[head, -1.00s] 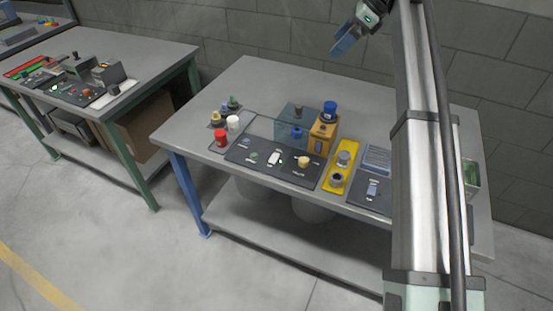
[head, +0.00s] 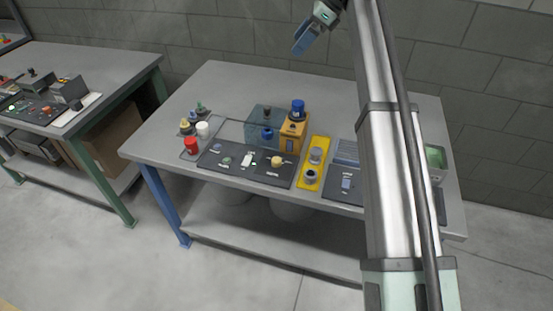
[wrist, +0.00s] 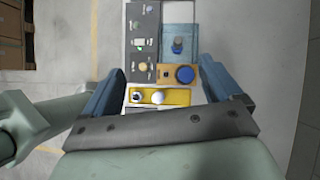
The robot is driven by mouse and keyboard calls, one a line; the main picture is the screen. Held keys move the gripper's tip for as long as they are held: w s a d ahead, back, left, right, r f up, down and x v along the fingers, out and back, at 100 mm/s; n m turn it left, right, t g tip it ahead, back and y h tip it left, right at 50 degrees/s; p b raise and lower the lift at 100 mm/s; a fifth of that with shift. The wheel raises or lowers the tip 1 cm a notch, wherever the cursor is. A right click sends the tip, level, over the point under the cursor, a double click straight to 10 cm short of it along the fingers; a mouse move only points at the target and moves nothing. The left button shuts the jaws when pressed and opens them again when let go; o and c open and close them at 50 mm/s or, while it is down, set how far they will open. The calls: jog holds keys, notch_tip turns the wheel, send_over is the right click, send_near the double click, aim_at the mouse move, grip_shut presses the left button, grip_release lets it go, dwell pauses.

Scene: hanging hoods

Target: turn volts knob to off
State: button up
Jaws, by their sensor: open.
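A dark control panel (head: 240,165) lies near the front edge of the middle bench. It carries a yellow knob (head: 277,161), a white switch (head: 247,159) and small round buttons. The labels are too small to read, so I cannot tell for sure which control is the volts knob or where it points. The yellow knob also shows in the wrist view (wrist: 143,66). My gripper (head: 305,40) is open and empty, high above the back of the bench and apart from the panel. In the wrist view its blue fingers (wrist: 160,66) frame the bench fittings from above.
An orange box with a blue knob (head: 293,132) and a translucent blue hood (head: 262,125) stand behind the panel. A yellow plate (head: 313,165) with grey knobs is to its right. Red and white knobs (head: 191,146) are to its left. The bench's back is clear.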

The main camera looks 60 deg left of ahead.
jog(key=shift+n+g+h, duration=0.3)
jog(key=shift+n+h, duration=0.2)
jog(key=s+a+f, duration=0.1)
jog(key=s, duration=0.1)
jog(key=s+a+f, duration=0.1)
jog(key=s+f, duration=0.1)
jog(key=s, duration=0.1)
jog(key=s+a+f, duration=0.1)
jog(key=s, duration=0.1)
jog(key=shift+s+f, duration=0.15)
jog(key=shift+s, duration=0.2)
jog(key=c, duration=0.5)
jog(key=s+d+f+h, duration=0.1)
jog(key=s+f, duration=0.6)
jog(key=f, duration=0.2)
jog(key=shift+c, duration=0.2)
jog(key=n+t+h, duration=0.2)
jog(key=n+t, duration=0.4)
jog(key=n, duration=0.9)
send_over(276, 160)
notch_tip(276, 160, down, 9)
notch_tip(276, 160, down, 13)
jog(key=shift+w+f, duration=0.1)
jog(key=shift+c, duration=0.4)
jog(key=c, duration=1)
